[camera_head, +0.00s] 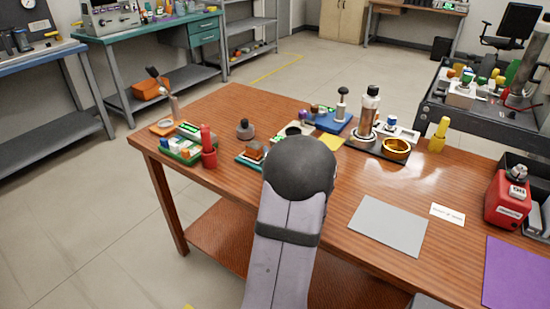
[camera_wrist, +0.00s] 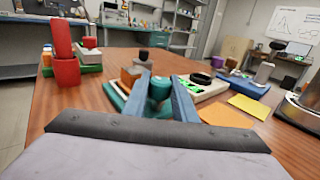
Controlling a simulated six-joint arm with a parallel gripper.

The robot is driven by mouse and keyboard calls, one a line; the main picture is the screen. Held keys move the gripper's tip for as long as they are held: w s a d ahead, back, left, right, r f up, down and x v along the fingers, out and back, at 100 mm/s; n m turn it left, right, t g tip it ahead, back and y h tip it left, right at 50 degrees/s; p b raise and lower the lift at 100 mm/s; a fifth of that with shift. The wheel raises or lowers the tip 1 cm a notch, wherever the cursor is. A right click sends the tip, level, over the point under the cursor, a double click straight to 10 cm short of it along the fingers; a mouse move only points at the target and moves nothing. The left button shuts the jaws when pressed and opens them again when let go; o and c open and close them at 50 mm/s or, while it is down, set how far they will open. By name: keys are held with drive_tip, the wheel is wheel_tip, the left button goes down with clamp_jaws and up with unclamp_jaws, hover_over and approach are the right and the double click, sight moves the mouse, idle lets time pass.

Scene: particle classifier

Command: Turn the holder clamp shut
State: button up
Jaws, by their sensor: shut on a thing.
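My gripper (camera_wrist: 161,80) is low over the table in the wrist view, with one blue-grey finger on each side of a teal knob (camera_wrist: 159,89). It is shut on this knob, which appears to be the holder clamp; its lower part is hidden. Beside it, to the left, a teal base (camera_wrist: 113,96) carries an orange-brown block (camera_wrist: 131,74). In the head view the teal base (camera_head: 243,159) and block (camera_head: 254,151) show just left of my arm, which hides my gripper and the knob.
A pale device (camera_wrist: 212,90) with green lights and a black ring stands close right of my gripper. Red cylinders (camera_head: 208,148) and a green tray (camera_head: 180,157) stand left. A dark round-topped piece (camera_head: 244,130) stands behind. A grey sheet (camera_head: 387,226) lies on the open right side.

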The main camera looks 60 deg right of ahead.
drive_tip(key=shift+m+g+h+b, duration=0.45)
drive_tip(key=shift+m+g+h, duration=0.05)
drive_tip(key=shift+m+h, duration=0.1)
drive_tip(key=o, duration=1)
drive_tip(key=shift+o, duration=0.2)
drive_tip(key=shift+s+a, duration=0.1)
drive_tip(key=shift+v, duration=3.55)
drive_tip(key=shift+a+r, duration=0.1)
